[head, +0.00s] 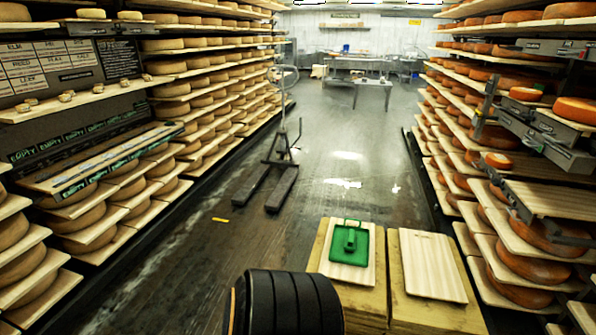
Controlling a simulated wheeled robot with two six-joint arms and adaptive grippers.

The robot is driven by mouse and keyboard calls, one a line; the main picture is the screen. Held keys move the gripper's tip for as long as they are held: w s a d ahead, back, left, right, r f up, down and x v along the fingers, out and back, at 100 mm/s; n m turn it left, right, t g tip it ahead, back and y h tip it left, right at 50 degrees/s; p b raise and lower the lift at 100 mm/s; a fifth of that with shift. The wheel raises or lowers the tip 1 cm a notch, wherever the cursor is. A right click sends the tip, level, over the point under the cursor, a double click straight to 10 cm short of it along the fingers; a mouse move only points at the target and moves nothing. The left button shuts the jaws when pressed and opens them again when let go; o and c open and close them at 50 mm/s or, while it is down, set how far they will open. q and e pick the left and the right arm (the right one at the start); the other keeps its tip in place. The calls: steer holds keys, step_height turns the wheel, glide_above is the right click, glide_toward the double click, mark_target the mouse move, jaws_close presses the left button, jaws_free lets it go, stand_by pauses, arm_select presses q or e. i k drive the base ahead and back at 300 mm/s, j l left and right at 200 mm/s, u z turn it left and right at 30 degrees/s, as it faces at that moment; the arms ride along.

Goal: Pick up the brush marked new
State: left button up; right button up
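A green tray (338,269) lies on a pale wooden board near the bottom middle. On it sits a small green object (350,240), which may be a brush; it is too small to tell, and I can read no "new" mark on it. No other brush is clear in the view. I cannot make out either of my grippers in the head view.
The pale board (364,279) under the tray rests on a wooden block, beside a bare board (431,265) on another block. Cheese shelves line both sides. A pallet truck (279,167) stands in the aisle. A table (357,79) stands far back.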

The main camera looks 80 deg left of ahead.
mark_target(350, 241)
steer(key=u, duration=2.1)
steer(key=z, duration=3.15)
steer(key=u, duration=3.15)
